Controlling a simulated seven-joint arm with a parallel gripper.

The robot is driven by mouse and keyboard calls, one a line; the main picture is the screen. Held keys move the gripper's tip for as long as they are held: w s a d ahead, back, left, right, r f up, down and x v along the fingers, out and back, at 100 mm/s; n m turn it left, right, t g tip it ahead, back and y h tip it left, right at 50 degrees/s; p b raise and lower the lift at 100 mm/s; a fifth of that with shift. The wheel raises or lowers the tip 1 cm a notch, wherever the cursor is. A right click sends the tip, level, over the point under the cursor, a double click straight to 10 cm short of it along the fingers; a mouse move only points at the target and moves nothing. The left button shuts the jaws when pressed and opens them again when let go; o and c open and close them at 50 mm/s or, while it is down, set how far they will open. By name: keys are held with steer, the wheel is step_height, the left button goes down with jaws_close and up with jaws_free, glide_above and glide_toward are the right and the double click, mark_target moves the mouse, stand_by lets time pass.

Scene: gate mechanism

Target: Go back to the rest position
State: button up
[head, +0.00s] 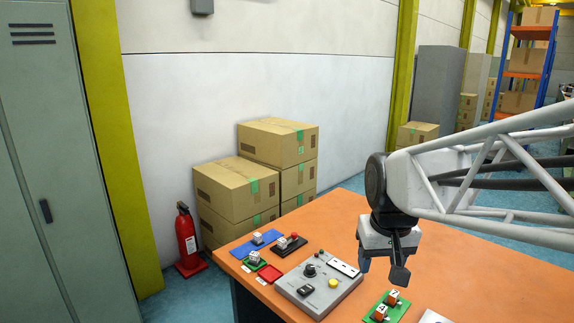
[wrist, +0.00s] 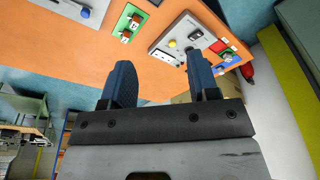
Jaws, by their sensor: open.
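My gripper (head: 383,270) hangs above the orange table (head: 345,215), pointing down, open and empty. In the wrist view its two dark blue fingers (wrist: 162,85) stand apart with nothing between them. In the head view the gripper is just right of a grey control panel (head: 318,284) with a black knob, a yellow button and a white strip. The panel also shows in the wrist view (wrist: 168,51). I cannot tell the exact height of the gripper over the table.
A green base (head: 388,307) with numbered switches lies near the table's front. Stacked cartons (head: 278,143) and a fire extinguisher (head: 186,235) stand behind. The table's back right is clear.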

steer(key=s+d+f, duration=0.1)
steer(key=s+f, duration=0.3)
steer(key=s, duration=0.9)
steer(key=shift+s+f+m, duration=0.2)
steer(key=shift+s+m, duration=0.1)
stand_by(1.2)
